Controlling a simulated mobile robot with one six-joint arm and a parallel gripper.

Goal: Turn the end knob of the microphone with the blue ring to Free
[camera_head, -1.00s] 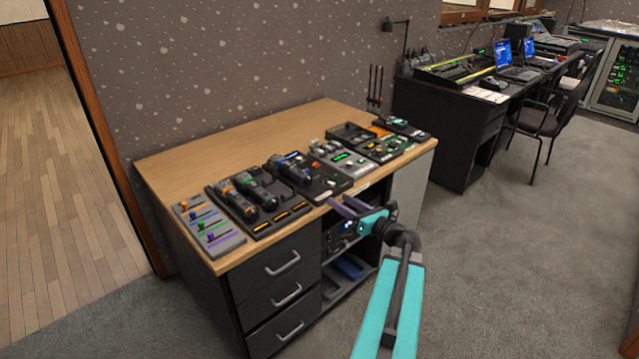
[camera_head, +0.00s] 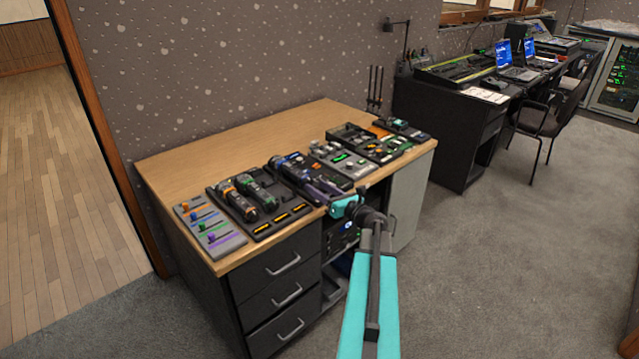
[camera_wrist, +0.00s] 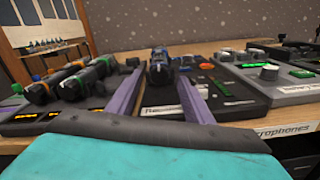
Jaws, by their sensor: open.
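A dark microphone with a bluish band (camera_head: 290,160) lies on a black unit on the wooden desk. It also shows end-on in the wrist view (camera_wrist: 160,68), between my fingers' lines and beyond their tips. Its end knob faces my gripper, but the knob's marks are too small to read. My gripper (camera_head: 316,187) is open, with its purple fingers over the unit's front part. It looks apart from the microphone; the exact gap is hard to tell. Microphones with an orange ring (camera_head: 237,198) and a green ring (camera_head: 257,189) lie on the tray to the left.
A grey fader panel (camera_head: 209,228) sits at the desk's left end. A grey unit with a green display (camera_head: 341,157) and several black units stand to the right. The desk's rear (camera_head: 235,140) is clear. Drawers (camera_head: 282,265) are below its front edge.

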